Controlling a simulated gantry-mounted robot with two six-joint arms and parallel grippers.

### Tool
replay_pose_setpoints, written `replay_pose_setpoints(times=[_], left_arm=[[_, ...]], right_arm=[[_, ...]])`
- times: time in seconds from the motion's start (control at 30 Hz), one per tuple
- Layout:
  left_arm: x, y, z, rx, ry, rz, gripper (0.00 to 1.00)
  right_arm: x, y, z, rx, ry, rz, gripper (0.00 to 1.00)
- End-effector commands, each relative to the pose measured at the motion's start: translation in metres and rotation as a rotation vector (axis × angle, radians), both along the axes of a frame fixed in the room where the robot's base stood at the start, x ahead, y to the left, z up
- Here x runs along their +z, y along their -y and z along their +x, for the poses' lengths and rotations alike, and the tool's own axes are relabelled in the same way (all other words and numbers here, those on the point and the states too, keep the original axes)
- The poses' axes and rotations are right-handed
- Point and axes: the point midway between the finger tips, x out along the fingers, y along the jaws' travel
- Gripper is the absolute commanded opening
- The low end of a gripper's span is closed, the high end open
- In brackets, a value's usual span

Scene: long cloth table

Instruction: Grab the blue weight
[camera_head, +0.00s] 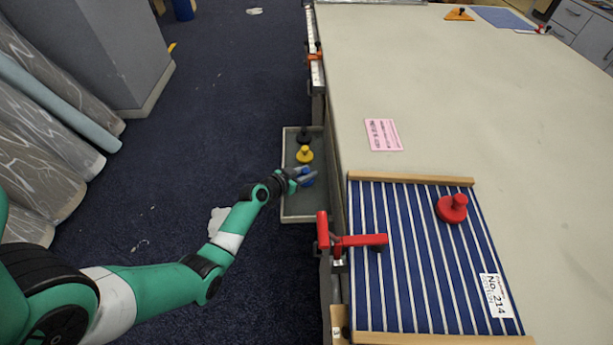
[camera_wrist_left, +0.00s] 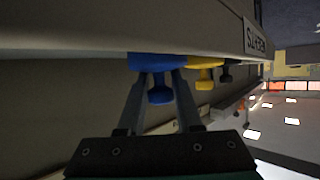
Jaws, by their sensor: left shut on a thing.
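The blue weight (camera_head: 307,181) is in the grey tray (camera_head: 300,216) beside the long table, at the end nearest me. In the left wrist view the blue weight (camera_wrist_left: 158,62) shows a wide base and a knob (camera_wrist_left: 159,95). My left gripper (camera_head: 299,173) is at the blue weight in the head view. In the left wrist view its two fingers (camera_wrist_left: 160,85) stand on either side of the weight's stem, shut on it. In the head view the gripper partly covers the weight. My right gripper is not in view.
The yellow weight (camera_head: 304,155) and a black weight (camera_head: 304,135) stand farther back in the tray. A red weight (camera_head: 452,208) sits on the blue striped cloth (camera_head: 411,270). A red clamp (camera_head: 350,241) grips the table (camera_head: 450,110) edge near the tray.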

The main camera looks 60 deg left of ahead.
Motion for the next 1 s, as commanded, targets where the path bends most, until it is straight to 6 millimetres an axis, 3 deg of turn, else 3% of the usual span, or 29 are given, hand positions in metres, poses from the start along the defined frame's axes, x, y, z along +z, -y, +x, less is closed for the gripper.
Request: replay_pose_setpoints(times=[0.03,0.23,0.43,0.67,0.8,1.0], left_arm=[[-0.01,0.003,-0.004,-0.002,-0.021,-0.01,0.0],[-0.003,0.003,-0.004,-0.002,-0.021,-0.01,0.0],[0.031,0.002,-0.003,-0.001,-0.013,-0.007,0.0],[0.094,0.043,-0.03,-0.003,-0.009,-0.004,0.0],[0.109,0.076,-0.053,-0.004,-0.011,-0.006,0.0],[0.124,0.107,-0.074,-0.003,-0.007,-0.006,0.0]], right_arm=[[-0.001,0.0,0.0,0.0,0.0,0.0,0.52],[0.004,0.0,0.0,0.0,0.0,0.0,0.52],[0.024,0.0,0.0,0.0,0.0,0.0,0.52],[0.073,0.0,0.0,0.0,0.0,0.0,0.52],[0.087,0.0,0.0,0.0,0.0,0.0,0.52],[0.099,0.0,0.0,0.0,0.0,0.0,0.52]])
